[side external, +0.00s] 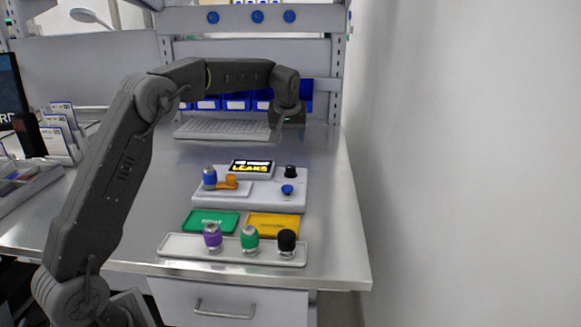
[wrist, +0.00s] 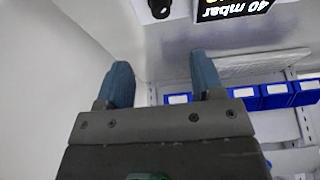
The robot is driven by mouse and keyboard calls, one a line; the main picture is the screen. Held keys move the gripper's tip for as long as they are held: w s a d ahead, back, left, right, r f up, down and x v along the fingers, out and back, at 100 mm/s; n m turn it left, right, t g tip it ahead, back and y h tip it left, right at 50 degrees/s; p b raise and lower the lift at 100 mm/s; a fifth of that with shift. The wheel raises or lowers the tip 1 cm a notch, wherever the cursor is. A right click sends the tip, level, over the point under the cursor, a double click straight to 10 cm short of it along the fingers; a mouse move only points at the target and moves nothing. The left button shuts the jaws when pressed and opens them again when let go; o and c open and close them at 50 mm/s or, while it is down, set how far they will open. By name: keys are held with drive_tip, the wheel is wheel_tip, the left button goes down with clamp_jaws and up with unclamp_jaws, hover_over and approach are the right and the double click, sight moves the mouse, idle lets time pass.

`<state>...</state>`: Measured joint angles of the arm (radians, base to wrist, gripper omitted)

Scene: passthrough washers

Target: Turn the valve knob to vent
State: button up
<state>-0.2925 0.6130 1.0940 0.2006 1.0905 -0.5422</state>
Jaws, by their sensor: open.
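A pale test box (side external: 255,203) stands on the bench. It carries a black knob (side external: 290,171) at its back right and a blue knob (side external: 287,189) in front of that; no label shows which is the valve knob. A display (side external: 251,169) reading "LEAKS" sits at the back, and a blue-topped piece (side external: 209,178) stands beside an orange part (side external: 231,181) at the left. My gripper (side external: 289,122) hangs behind and above the box. In the wrist view my gripper (wrist: 161,78) is open and empty; the black knob (wrist: 160,8) and display (wrist: 235,8), reading "40 mbar", show at the top edge.
A green tray (side external: 198,228) and a yellow tray (side external: 262,217) lie before the box. A pale front tray (side external: 174,246) holds purple, green and black-topped pieces. A keyboard (side external: 220,129) and blue bins (side external: 237,102) are behind. Bench to the right is clear.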

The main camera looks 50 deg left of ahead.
sight(291, 167)
drive_tip(key=x, duration=1.4)
drive_tip(key=shift+w+a+f, duration=0.1)
drive_tip(key=shift+w+a, duration=0.1)
drive_tip(key=shift+a, duration=0.1)
drive_tip(key=shift+c, duration=0.2)
drive_tip(key=c, duration=0.9)
